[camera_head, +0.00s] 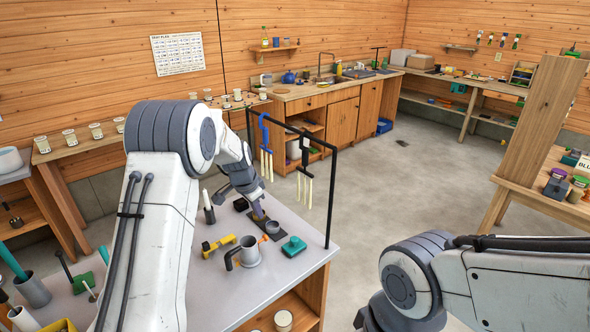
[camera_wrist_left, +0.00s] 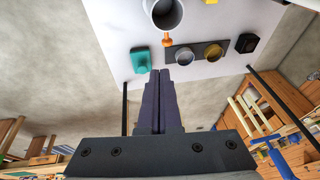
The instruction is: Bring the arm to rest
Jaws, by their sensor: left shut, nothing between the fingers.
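My left arm reaches in from the left over the grey table (camera_head: 215,293). Its gripper (camera_head: 257,213) is shut and empty, above the dark tray (camera_head: 268,231) in the head view. In the left wrist view the two dark fingers (camera_wrist_left: 160,75) lie together, with nothing between them. The dark tray (camera_wrist_left: 193,50) with two round cups shows beyond the fingertips there. My right arm bends in at the lower right of the head view; its gripper is out of sight.
A grey jug (camera_head: 250,252), a yellow tool (camera_head: 218,245) and a teal block (camera_head: 293,246) stand near the left gripper. A black frame (camera_head: 333,195) with hanging white candles rises at the table's edge.

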